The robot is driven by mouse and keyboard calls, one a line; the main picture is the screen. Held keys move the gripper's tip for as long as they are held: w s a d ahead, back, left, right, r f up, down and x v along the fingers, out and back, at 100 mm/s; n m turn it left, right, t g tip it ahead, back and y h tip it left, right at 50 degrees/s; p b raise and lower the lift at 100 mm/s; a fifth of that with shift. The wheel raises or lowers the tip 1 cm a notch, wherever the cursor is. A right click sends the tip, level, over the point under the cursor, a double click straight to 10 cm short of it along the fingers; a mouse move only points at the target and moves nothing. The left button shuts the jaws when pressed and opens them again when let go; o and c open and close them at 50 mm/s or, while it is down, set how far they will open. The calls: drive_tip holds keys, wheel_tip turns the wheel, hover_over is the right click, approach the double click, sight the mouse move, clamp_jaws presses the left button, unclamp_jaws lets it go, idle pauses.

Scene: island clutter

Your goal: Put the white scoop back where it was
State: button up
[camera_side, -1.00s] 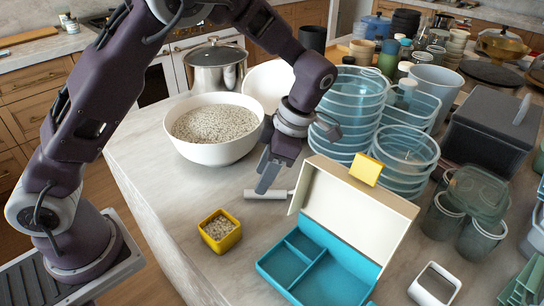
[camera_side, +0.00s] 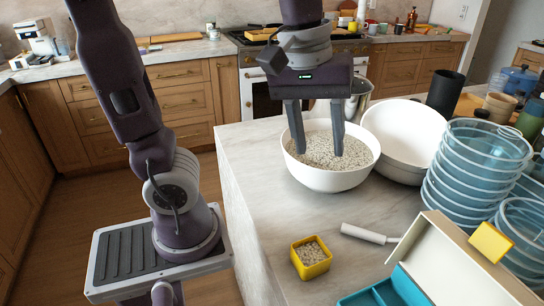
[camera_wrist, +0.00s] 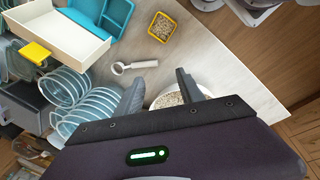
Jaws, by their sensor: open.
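The white scoop lies on the counter; its handle (camera_side: 365,234) shows in the side view, while its head is mostly hidden by the open box lid. The wrist view shows the whole scoop (camera_wrist: 135,66), with its round head at the left. A small yellow cup of grains (camera_side: 310,271) stands nearer the counter's front.
A teal box (camera_side: 382,294) with a raised cream lid (camera_side: 462,262) stands right of the scoop. Stacked blue-tinted tubs (camera_side: 462,190) and an empty white bowl (camera_side: 403,134) are behind. Bare counter (camera_side: 262,190) lies left of the scoop.

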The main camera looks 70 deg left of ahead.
drive_tip(key=s+f+m+t, duration=0.2)
drive_tip(key=s+m+t, duration=0.1)
drive_tip(key=s+m, duration=0.5)
drive_tip(key=shift+a+f+m+y, duration=0.15)
drive_tip(key=shift+a+m+y, duration=0.2)
drive_tip(key=shift+m, duration=0.55)
